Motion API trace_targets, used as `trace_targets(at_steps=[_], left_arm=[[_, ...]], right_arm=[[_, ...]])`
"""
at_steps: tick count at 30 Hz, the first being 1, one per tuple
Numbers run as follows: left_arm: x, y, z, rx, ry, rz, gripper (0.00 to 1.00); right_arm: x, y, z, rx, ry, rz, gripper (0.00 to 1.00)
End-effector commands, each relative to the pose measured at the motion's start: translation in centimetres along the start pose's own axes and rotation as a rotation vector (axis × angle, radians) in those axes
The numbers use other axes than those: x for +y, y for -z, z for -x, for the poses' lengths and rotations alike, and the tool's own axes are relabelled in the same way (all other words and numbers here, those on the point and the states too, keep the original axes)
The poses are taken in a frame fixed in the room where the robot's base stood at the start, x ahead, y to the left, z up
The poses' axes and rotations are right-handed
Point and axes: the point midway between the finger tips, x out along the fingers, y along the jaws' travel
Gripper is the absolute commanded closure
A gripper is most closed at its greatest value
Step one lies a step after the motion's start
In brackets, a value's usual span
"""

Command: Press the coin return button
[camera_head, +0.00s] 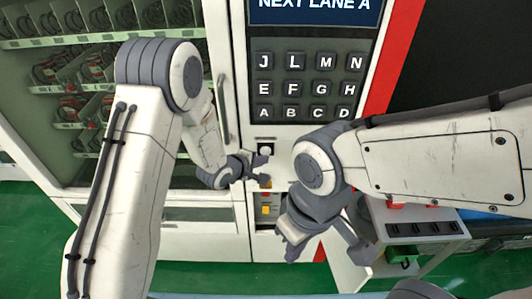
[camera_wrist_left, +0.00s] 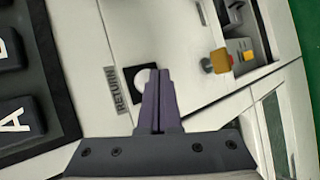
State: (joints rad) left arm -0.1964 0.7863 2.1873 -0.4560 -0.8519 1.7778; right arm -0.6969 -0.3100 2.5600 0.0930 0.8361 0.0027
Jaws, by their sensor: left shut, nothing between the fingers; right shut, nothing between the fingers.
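The coin return button is a round white button (camera_wrist_left: 141,82) on a dark square plate, beside a label reading RETURN (camera_wrist_left: 117,89). It also shows in the head view (camera_head: 266,150), just below the keypad. My left gripper (camera_head: 262,160) is shut and empty, with its tips at the button. In the left wrist view its fingertips (camera_wrist_left: 159,73) overlap the right side of the button. I cannot tell whether they touch it. My right gripper (camera_head: 292,252) is shut and empty, lower down in front of the machine.
The lettered keypad (camera_head: 305,87) and a screen (camera_head: 315,8) are above the button. A yellow part (camera_head: 266,210) sits in a slot below. The glass-fronted shelves (camera_head: 80,90) are at left. A white stand (camera_head: 410,236) is at lower right.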

Motion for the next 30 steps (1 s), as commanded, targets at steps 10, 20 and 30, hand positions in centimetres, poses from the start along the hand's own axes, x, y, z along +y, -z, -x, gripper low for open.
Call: trace_targets(at_steps=[10,20,30], left_arm=[[0.35,0.37,-0.47,0.0,0.001,0.0,1.0],[0.43,0.42,-0.54,0.0,0.0,0.0,1.0],[0.63,0.64,-0.83,0.001,0.0,0.001,1.0]], right_arm=[[-0.02,0.01,0.26,0.0,0.0,0.0,1.0],[-0.02,0.02,0.3,0.0,0.0,0.0,1.0],[-0.03,0.02,0.42,0.0,0.0,0.0,1.0]])
